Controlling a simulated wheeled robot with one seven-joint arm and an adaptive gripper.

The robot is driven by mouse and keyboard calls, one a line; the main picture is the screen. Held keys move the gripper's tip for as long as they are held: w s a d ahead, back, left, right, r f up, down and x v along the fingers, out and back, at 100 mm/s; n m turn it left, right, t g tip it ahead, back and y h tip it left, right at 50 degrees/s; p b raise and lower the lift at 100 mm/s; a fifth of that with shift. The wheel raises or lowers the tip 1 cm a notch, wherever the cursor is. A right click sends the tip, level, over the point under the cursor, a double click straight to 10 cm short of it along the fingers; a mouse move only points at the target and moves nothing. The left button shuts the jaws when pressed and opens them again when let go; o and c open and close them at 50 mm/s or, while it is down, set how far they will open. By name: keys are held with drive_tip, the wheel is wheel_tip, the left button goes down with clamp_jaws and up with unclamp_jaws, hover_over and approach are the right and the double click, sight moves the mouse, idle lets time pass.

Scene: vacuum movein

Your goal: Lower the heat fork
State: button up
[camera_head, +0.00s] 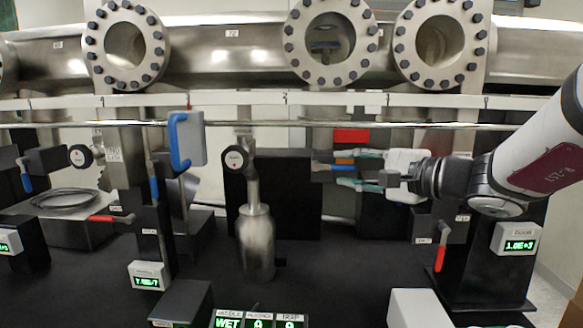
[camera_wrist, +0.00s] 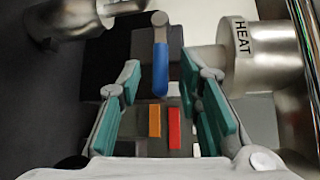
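My gripper (camera_head: 352,170) reaches in from the right, its two teal-padded fingers spread apart. In the wrist view its fingers (camera_wrist: 166,98) are open with nothing clamped between them. A blue handle (camera_wrist: 160,68) on a grey pivot lies ahead, centred between the fingertips. An orange bar (camera_wrist: 154,121) and a red bar (camera_wrist: 174,128) lie side by side in the gap, nearer the palm. A metal cylinder labelled HEAT (camera_wrist: 241,52) is just right of the blue handle. I cannot tell which part is the heat fork itself.
A horizontal metal rail (camera_head: 270,124) runs above the gripper, below a large steel chamber (camera_head: 220,50) with round flanged windows. A metal bottle-shaped vessel (camera_head: 256,243) stands left of the gripper. A red-handled lever (camera_head: 439,258) hangs below my arm. Dark bench shows in front.

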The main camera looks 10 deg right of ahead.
sight(329, 179)
clamp_jaws()
drive_tip(key=shift+f+b, duration=0.2)
drive_tip(key=shift+b, duration=0.2)
wheel_tip(329, 179, down, 2)
drive_tip(key=m+t+y+b, duration=0.1)
drive_tip(key=m+b, duration=0.1)
drive_tip(key=b, duration=0.5)
drive_tip(key=shift+w+a+f+t, duration=0.1)
drive_tip(key=shift+t, duration=0.3)
drive_tip(key=m+t+b, duration=0.1)
drive_tip(key=b, duration=0.2)
drive_tip(key=f+m+t+b, duration=0.1)
drive_tip(key=b, duration=0.3)
drive_tip(key=shift+a+f+m+y, duration=0.2)
drive_tip(key=shift+a+m+y, duration=0.1)
drive_tip(key=shift+a+y, duration=0.1)
drive_tip(key=b, duration=0.1)
drive_tip(key=m+t+b, duration=0.1)
drive_tip(key=b, duration=0.1)
drive_tip(key=shift+w+a+f+m, duration=0.1)
drive_tip(key=shift+a+f+m, duration=0.05)
drive_tip(key=shift+f+m, duration=0.15)
drive_tip(key=shift+b, duration=0.3)
drive_tip(key=shift+r+t, duration=0.1)
drive_tip(key=shift+t, duration=0.2)
drive_tip(key=shift+o, duration=0.2)
unclamp_jaws()
